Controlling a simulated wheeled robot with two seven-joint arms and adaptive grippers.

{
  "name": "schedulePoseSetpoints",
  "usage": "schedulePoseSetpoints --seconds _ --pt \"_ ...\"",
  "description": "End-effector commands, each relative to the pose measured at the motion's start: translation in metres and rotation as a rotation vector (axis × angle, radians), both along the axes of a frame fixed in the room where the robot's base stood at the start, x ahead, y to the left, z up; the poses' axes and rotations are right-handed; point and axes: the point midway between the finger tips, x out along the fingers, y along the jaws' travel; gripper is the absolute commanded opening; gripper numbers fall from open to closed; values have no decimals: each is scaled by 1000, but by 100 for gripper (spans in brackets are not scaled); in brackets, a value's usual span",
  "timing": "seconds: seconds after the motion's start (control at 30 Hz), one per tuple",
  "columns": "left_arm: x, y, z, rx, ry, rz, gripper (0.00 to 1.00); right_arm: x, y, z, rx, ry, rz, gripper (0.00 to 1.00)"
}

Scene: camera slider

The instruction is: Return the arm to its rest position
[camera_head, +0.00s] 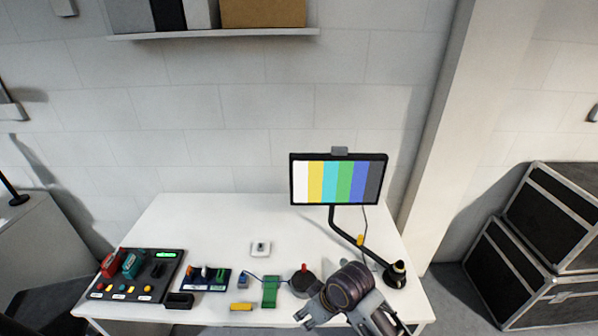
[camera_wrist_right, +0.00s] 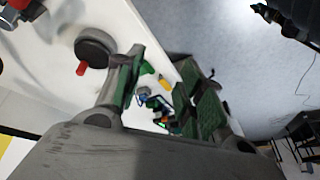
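My right arm comes in at the bottom of the head view, with its dark wrist over the table's front edge. My right gripper (camera_head: 309,315) is near that edge, just in front of the round black base with a red knob (camera_head: 303,283). In the right wrist view its two green-padded fingers (camera_wrist_right: 165,92) stand apart with nothing held between them. The red-knobbed base (camera_wrist_right: 95,48) is beside one finger, apart from it. My left arm is out of the head view. A dark thing with green bits (camera_wrist_right: 285,18) at the wrist view's top right may be my left gripper; I cannot tell.
On the white table (camera_head: 210,225) are a monitor with colour bars (camera_head: 338,182) on a bent black arm, a control panel (camera_head: 130,275), a green block (camera_head: 270,291), a yellow piece (camera_head: 241,306) and a white switch (camera_head: 260,249). Black cases (camera_head: 530,265) stand at right.

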Motion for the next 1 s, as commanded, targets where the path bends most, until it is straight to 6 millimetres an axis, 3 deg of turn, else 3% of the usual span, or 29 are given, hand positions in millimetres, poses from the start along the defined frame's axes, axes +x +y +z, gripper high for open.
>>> schedulePoseSetpoints --seconds 0.37,0.8,1.0 --pt "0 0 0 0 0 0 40 -20 -53 -6 4 1 -215 39" --pt "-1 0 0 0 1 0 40 -54 -134 -14 -63 1 -465 39" --pt "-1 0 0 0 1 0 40 -67 -159 -14 -95 -1 -534 39"
